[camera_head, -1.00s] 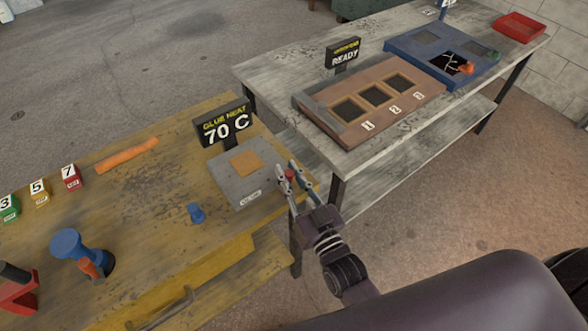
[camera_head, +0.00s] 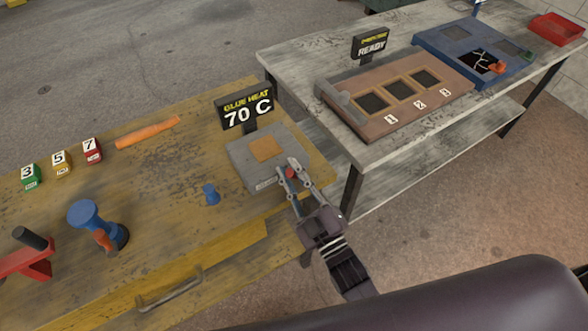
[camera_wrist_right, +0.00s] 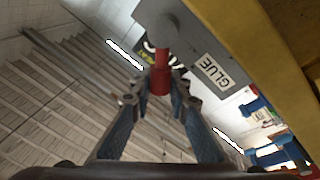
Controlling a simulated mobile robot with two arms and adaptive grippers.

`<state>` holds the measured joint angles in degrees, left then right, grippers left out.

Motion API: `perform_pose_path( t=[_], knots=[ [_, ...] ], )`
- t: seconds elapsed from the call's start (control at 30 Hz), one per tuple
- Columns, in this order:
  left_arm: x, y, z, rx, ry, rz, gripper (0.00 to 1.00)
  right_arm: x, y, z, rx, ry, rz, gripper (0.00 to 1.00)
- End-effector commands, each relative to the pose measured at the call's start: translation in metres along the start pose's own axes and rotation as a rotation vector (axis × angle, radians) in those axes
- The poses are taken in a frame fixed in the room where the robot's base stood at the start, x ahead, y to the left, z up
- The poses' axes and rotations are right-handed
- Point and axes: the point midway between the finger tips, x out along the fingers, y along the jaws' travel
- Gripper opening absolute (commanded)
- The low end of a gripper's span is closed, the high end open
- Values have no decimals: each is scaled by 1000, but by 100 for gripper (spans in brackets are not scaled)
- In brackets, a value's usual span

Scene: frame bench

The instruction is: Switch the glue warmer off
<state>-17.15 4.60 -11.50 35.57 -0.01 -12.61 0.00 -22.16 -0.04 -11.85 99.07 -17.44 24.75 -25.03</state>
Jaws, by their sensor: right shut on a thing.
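The glue warmer (camera_head: 241,152) is a grey box with a tan pad on top, near the right end of the yellow bench. Its sign (camera_head: 246,110) reads GLUE HEAT 70 C. My right gripper (camera_head: 291,172) is at the warmer's right side, its fingers shut on a small red switch lever (camera_wrist_right: 160,80). In the right wrist view the lever's red stem runs up to the warmer's grey body, beside a GLUE label (camera_wrist_right: 215,73). The fingers partly cover the lever in the head view. My left gripper is not in view.
A grey bench (camera_head: 310,55) with a brown slotted fixture (camera_head: 360,125) stands close behind my right gripper.

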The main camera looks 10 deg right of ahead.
Motion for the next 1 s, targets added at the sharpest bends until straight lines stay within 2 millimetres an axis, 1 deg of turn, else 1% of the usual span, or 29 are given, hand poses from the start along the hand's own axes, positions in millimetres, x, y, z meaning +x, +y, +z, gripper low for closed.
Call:
perform_pose_path(
  t=[0.23, 0.63, 0.67, 0.8, 0.83, 1.0],
  knots=[
    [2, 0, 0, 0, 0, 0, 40, -1, -4, 1, -48, 6, -8, 0],
    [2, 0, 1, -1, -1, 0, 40, -1, -4, 1, -56, 6, -10, 0],
    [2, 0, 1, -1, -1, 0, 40, -1, -5, 1, -56, 6, -10, 17],
    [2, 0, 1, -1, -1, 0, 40, -1, -4, 1, -55, 7, -10, 33],
    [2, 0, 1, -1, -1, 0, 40, -1, -4, 1, -55, 7, -9, 35],
    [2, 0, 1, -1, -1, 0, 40, -1, -4, 1, -54, 7, -9, 35]
  ],
)
